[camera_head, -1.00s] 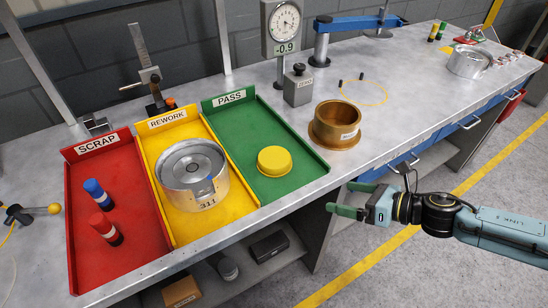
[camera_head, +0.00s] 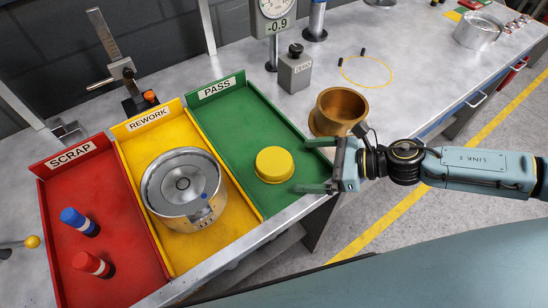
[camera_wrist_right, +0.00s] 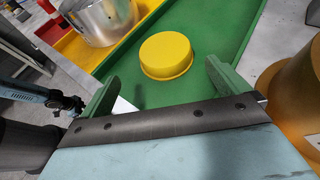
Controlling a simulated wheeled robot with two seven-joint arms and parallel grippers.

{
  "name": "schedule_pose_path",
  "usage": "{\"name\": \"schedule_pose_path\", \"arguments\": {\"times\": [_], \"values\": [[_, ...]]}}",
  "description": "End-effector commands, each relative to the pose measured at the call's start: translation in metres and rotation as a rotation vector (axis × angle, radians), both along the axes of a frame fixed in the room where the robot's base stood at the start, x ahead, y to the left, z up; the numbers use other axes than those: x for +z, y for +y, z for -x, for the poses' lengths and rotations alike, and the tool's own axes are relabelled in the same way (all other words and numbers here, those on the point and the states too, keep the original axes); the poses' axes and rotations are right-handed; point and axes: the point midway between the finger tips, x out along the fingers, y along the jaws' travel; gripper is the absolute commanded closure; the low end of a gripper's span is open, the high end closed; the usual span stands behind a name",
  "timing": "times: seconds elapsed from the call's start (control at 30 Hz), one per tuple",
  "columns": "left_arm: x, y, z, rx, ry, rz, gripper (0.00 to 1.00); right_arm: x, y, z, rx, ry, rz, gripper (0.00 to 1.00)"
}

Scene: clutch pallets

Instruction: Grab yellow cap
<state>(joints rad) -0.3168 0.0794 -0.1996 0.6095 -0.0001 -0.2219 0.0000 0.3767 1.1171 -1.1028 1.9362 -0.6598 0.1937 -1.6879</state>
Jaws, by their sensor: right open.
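The yellow cap (camera_head: 274,164) lies in the green PASS tray (camera_head: 235,126), near its front end. It also shows in the right wrist view (camera_wrist_right: 166,56), ahead of and between my fingers, apart from both. My right gripper (camera_head: 312,166) is open and empty, just right of the cap, with its fingers pointing left toward it over the tray's right edge. Both green fingers show in the right wrist view (camera_wrist_right: 160,88). In the right wrist view, an arm shows at the left edge, but its gripper cannot be made out.
The yellow REWORK tray (camera_head: 138,155) holds a metal clutch housing (camera_head: 181,190). The red SCRAP tray (camera_head: 76,205) holds a blue-topped and a red-topped marker. A bronze ring (camera_head: 339,110) stands close behind my right gripper. A gauge stand (camera_head: 275,20) and ZERO block (camera_head: 295,70) stand behind.

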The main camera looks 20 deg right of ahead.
Motion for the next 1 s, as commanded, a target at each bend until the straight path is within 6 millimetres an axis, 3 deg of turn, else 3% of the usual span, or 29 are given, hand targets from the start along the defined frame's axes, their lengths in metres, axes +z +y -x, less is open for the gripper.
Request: {"name": "schedule_pose_path", "arguments": {"times": [0.1,0.4,0.7,0.97,1.0], "values": [[0.006,0.0,-0.003,0.0,-0.005,0.0,0.73,-0.005,0.014,-0.009,-0.001,-0.001,-0.002,0.0],[0.011,-0.002,-0.029,0.0,-0.045,0.004,0.73,-0.016,0.031,-0.021,-0.001,-0.002,0.0,0.0],[0.014,-0.001,-0.022,-0.001,-0.035,0.003,0.73,-0.033,0.058,-0.04,-0.001,0.0,-0.001,0.0],[0.013,-0.001,-0.018,-0.001,-0.027,0.002,0.73,-0.034,0.06,-0.041,-0.002,0.0,0.0,0.0],[0.013,-0.001,-0.018,-0.001,-0.027,0.002,0.73,-0.034,0.06,-0.041,-0.002,0.0,0.0,0.04]]}}
